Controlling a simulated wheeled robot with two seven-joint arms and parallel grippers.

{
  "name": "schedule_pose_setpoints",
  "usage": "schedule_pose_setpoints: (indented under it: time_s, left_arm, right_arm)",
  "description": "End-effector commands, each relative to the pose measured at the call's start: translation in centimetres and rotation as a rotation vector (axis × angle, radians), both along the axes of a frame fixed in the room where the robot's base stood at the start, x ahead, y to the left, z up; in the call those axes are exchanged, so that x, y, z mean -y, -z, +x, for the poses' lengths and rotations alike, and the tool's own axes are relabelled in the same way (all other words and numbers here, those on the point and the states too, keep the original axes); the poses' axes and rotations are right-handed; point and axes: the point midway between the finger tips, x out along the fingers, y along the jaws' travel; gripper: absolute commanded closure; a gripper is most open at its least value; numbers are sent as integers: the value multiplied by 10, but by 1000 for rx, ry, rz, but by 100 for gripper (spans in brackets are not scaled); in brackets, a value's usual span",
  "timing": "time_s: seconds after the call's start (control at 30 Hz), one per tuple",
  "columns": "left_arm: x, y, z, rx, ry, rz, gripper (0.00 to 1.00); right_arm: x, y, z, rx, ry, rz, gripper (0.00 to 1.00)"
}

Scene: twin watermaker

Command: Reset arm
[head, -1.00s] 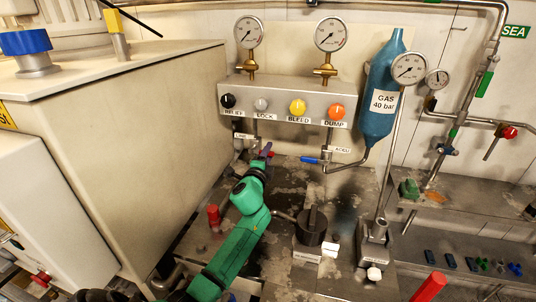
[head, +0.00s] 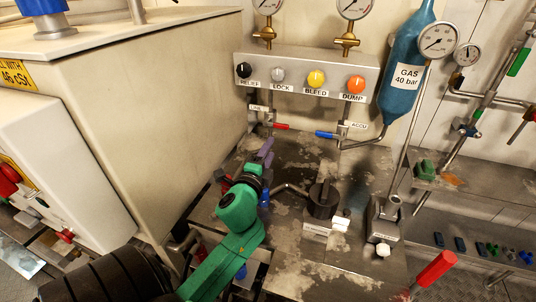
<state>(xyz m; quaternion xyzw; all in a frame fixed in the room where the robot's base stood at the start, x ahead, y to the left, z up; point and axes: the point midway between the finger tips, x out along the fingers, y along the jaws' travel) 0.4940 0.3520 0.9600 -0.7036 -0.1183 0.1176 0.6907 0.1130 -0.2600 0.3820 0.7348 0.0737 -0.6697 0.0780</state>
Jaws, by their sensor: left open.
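My left arm is green and comes in from the bottom left. My left gripper (head: 267,152) has purple fingers and is open. It is above the stained metal bench top (head: 283,225), a little in front of and below the red lever (head: 281,126) under the valve panel. A gap shows between the fingers and that lever, and I see nothing held. The blue lever (head: 326,134) under the ACCU label is to the right, apart from the gripper. My right gripper is not in view.
The grey panel (head: 300,65) carries knobs marked RELIEF, LOCK, BLEED and DUMP. A blue gas bottle (head: 405,100) hangs to its right. A dark round block (head: 322,201) with a bent rod stands right of my arm. A large beige cabinet (head: 150,110) bounds the left side.

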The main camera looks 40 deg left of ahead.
Motion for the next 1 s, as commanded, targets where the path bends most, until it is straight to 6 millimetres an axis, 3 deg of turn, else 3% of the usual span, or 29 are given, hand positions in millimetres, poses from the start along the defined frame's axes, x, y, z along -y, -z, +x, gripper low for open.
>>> schedule_pose_setpoints:
  time_s: [0.6,1.0]
  left_arm:
    - [2,-2,-7,1,0,0,48]
    - [2,-75,-6,1,0,0,48]
  right_arm:
    - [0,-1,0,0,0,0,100]
    - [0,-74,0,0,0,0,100]
